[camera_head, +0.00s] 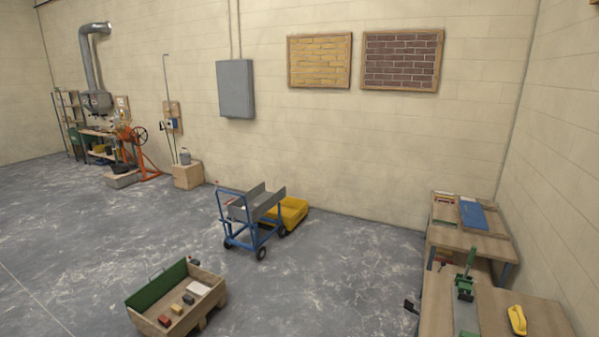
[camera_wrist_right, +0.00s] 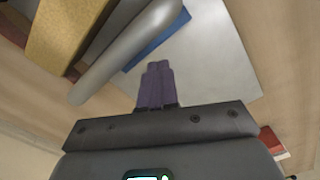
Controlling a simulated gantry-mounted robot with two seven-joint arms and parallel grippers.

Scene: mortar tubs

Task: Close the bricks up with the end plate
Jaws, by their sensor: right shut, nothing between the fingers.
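My right gripper (camera_wrist_right: 157,70) shows in the right wrist view with its purple fingers shut together and nothing between them. The fingertips point at a flat pale grey plate (camera_wrist_right: 210,65); I cannot tell whether they touch it, or whether it is the end plate. A grey rounded bar (camera_wrist_right: 125,50) lies left of the fingers, beside a yellow block (camera_wrist_right: 62,32) and a blue piece (camera_wrist_right: 152,45). In the head view several small bricks (camera_head: 177,309) sit in a wooden box (camera_head: 205,317) with a green side panel (camera_head: 158,288). My left gripper is in neither view.
Wooden benches stand at the right, with a green lever press (camera_head: 465,288), a yellow tool (camera_head: 517,320) and a blue panel (camera_head: 473,215). A blue cart (camera_head: 245,222) with a grey trough stands mid-floor by a yellow tub (camera_head: 290,212). Floor between cart and benches is clear.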

